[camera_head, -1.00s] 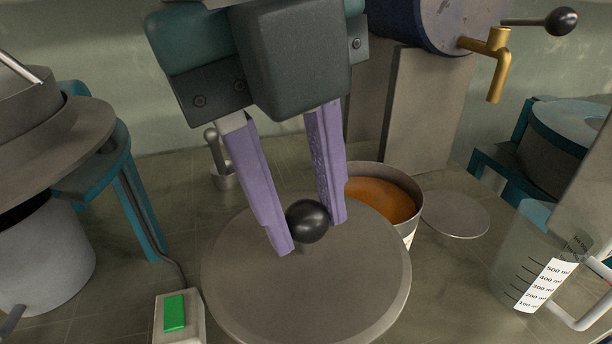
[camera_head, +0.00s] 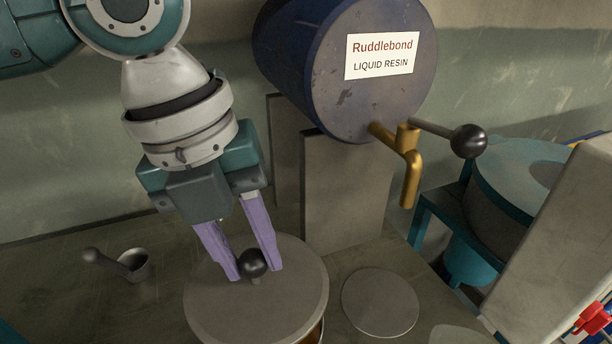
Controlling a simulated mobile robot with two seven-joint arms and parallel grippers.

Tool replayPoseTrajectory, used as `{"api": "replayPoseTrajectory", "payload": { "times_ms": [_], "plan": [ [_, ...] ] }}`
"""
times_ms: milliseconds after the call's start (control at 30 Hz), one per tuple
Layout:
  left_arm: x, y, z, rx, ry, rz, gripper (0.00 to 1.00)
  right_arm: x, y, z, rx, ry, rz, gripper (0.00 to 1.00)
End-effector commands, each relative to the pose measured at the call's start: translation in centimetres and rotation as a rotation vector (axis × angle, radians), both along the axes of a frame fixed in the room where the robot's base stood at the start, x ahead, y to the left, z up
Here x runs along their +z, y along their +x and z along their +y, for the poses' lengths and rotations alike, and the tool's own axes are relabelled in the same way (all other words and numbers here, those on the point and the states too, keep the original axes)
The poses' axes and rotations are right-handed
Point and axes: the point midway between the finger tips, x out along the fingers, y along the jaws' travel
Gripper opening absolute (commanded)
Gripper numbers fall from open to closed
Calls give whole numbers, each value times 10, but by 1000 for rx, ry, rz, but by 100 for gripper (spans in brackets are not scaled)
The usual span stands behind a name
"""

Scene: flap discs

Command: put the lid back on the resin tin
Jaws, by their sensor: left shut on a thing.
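My left gripper (camera_head: 252,274) has its two purple fingers shut on the black ball knob (camera_head: 252,262) of a wide, round grey lid (camera_head: 230,308). The lid is roughly level, near the bottom of the head view. The resin tin (camera_head: 317,334) is almost wholly hidden beneath the lid; only a sliver of its side shows at the lid's lower right edge. I cannot tell whether the lid touches the tin's rim or hangs just above it. My right gripper is not in view.
A blue drum (camera_head: 330,100) labelled liquid resin, with a brass tap (camera_head: 409,165), stands on grey supports behind. A flat grey disc (camera_head: 380,302) lies right of the lid. A teal-framed machine (camera_head: 480,205) is at right.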

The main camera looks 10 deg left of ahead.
Motion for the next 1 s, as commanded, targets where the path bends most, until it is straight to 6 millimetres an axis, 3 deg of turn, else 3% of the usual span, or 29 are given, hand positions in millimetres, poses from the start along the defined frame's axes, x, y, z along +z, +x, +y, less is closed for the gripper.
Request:
{"api": "replayPoseTrajectory", "payload": {
  "times_ms": [400,633,1000],
  "plan": [
    [-40,0,0,-1,0,-2,0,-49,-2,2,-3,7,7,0],
    [-55,0,-1,1,-1,0,0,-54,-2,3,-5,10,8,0],
    [-57,0,-1,1,-2,-1,0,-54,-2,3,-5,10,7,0]
  ]
}}
